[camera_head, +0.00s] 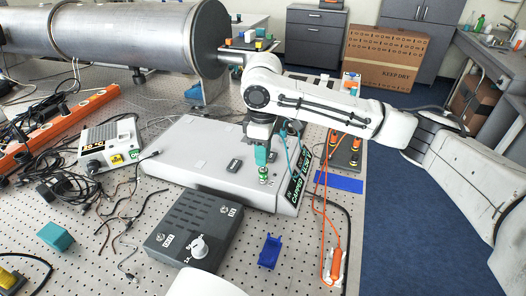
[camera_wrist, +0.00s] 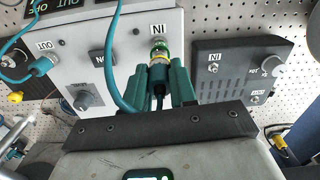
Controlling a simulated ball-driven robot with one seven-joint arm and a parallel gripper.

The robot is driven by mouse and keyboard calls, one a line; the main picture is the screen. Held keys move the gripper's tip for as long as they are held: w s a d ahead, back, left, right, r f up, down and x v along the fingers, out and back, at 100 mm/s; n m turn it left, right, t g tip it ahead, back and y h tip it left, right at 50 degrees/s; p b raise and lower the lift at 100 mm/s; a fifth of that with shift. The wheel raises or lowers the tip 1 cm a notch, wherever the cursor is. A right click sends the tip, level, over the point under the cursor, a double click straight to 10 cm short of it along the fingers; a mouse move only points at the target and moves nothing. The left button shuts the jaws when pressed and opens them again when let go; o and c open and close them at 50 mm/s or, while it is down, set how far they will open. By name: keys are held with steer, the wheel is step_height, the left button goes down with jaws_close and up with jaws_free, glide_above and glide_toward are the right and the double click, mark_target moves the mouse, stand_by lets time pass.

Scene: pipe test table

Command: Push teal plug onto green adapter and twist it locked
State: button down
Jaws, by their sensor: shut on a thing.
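My gripper (camera_head: 262,157) has teal fingers and points down at the adapter. In the wrist view my gripper (camera_wrist: 159,78) is shut on the teal plug (camera_wrist: 158,70), mostly hidden between the fingers. The plug is in line with the adapter and looks up against it. I cannot tell whether it is fully seated or twisted.
The pale box (camera_head: 190,150) has a second connector (camera_wrist: 41,66) with a teal cable at its OUT port. A teal cable (camera_wrist: 118,70) arches beside my gripper. A dark grey box (camera_head: 194,227) with a knob, a blue holder (camera_head: 269,250) and a teal block (camera_head: 55,237) lie nearby.

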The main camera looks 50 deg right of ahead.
steer(key=shift+f+b, duration=0.65)
steer(key=shift+f, duration=0.6)
steer(key=c, duration=1.5)
jaws_free()
jaws_close()
steer(key=shift+r, duration=0.1)
steer(key=shift+r+m+p, duration=0.1)
steer(key=shift+m+p, duration=0.2)
steer(key=shift+p, duration=0.25)
steer(key=shift+m+p, duration=1.05)
steer(key=shift+m, duration=0.05)
steer(key=shift+m+p, duration=0.65)
steer(key=shift+m, duration=0.25)
steer(key=shift+f, duration=0.25)
